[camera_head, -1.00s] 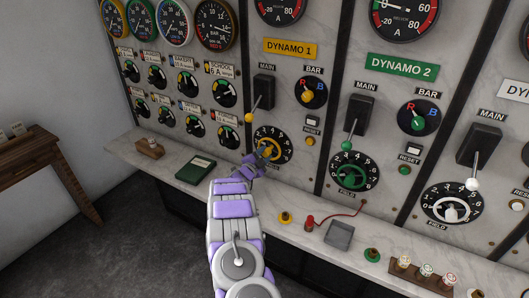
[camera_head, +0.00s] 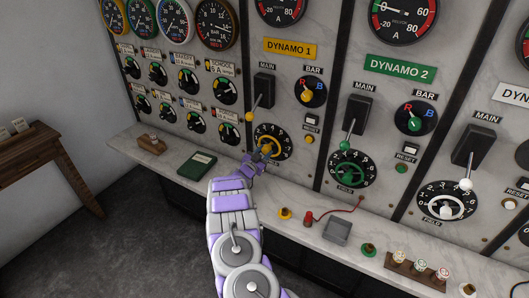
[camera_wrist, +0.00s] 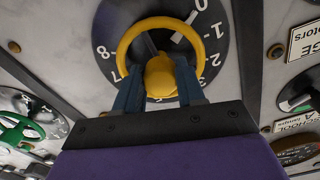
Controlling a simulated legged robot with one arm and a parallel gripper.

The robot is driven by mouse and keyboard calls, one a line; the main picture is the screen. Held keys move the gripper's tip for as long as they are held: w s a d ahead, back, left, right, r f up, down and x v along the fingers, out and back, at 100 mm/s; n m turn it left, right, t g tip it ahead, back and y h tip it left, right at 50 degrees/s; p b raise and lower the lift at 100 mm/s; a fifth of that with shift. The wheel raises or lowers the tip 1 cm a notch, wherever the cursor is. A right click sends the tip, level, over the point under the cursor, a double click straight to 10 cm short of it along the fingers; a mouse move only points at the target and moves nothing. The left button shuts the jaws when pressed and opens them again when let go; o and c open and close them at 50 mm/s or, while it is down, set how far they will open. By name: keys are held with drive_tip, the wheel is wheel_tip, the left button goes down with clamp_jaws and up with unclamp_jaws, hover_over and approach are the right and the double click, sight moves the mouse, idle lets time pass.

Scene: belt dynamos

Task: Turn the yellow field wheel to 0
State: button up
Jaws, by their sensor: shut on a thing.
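The yellow field wheel (camera_head: 277,147) sits on a black numbered dial under the DYNAMO 1 sign, low on the marble panel. In the wrist view the yellow wheel (camera_wrist: 122,48) shows as a ring with a yellow knob (camera_wrist: 160,76) at its near side. My gripper (camera_head: 263,153) is at the wheel in the head view, partly covering the dial. In the wrist view my gripper (camera_wrist: 159,82) has its two dark blue fingers shut on the knob, one on each side. A white pointer (camera_wrist: 189,20) inside the wheel points close to the 0.
The green wheel (camera_head: 347,172) of DYNAMO 2 is to the right. A black main lever (camera_head: 263,92) with a yellow ball hangs just above the dial. The marble ledge below holds a green book (camera_head: 197,165), a red plug (camera_head: 309,218) and a grey box (camera_head: 337,231).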

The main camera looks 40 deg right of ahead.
drive_tip(key=shift+a+f, duration=0.1)
drive_tip(key=shift+f, duration=0.1)
idle(0.3)
drive_tip(key=o, duration=0.8)
drive_tip(key=shift+w, duration=0.15)
drive_tip(key=shift+o, duration=1.3)
drive_tip(key=shift+r, duration=0.15)
drive_tip(key=v, duration=1.7)
